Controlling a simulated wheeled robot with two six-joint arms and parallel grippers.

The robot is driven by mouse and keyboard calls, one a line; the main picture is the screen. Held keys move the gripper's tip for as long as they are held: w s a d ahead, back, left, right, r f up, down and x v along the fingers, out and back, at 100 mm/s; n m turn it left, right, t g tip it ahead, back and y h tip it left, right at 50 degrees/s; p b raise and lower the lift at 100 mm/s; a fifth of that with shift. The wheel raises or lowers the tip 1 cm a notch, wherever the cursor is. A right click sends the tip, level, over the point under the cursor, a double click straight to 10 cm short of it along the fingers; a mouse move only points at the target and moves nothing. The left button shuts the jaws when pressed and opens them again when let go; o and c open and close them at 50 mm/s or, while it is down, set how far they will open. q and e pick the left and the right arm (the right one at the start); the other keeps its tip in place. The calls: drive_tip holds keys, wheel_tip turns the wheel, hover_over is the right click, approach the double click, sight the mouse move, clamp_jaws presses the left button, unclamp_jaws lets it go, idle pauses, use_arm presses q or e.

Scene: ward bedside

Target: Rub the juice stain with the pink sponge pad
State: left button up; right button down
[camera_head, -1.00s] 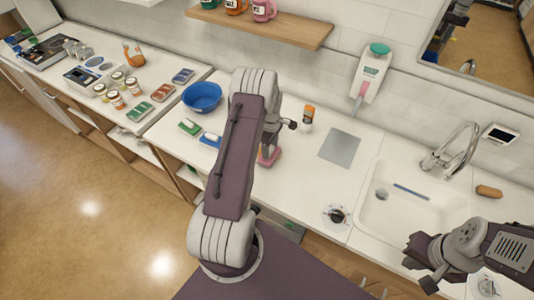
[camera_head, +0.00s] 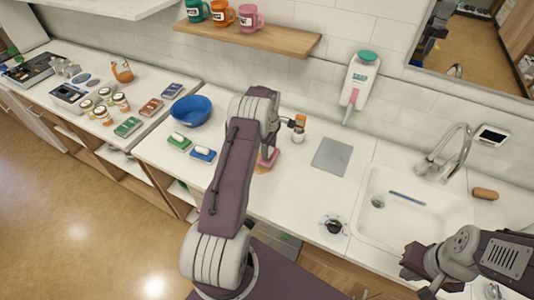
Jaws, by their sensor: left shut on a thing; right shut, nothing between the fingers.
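My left gripper (camera_head: 270,150) is shut on the pink sponge pad (camera_head: 269,160) and holds it low at the white counter. I cannot tell whether the pad presses on the surface. A tan-orange patch, likely the juice stain (camera_head: 261,169), shows on the counter just in front of the pad; the pad and arm hide part of it. My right gripper (camera_head: 416,276) is shut and empty, at the lower right in front of the sink.
A green sponge (camera_head: 179,143) and a blue sponge (camera_head: 203,155) lie left of my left arm, near a blue bowl (camera_head: 191,110). An orange-capped bottle (camera_head: 299,130) stands behind the pad. A grey mat (camera_head: 332,157) and the sink (camera_head: 402,205) are to the right.

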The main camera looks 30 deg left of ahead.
use_arm(q)
drive_tip(key=shift+w+a+f+b, duration=0.15)
drive_tip(key=shift+w+b, duration=0.1)
drive_tip(key=shift+w, duration=0.3)
drive_tip(key=shift+w+d+f+b, duration=0.1)
drive_tip(key=shift+w+b, duration=0.15)
drive_tip(key=shift+w, duration=0.25)
drive_tip(key=shift+w+r, duration=0.2)
drive_tip(key=shift+w, duration=0.1)
drive_tip(key=shift+a, duration=0.15)
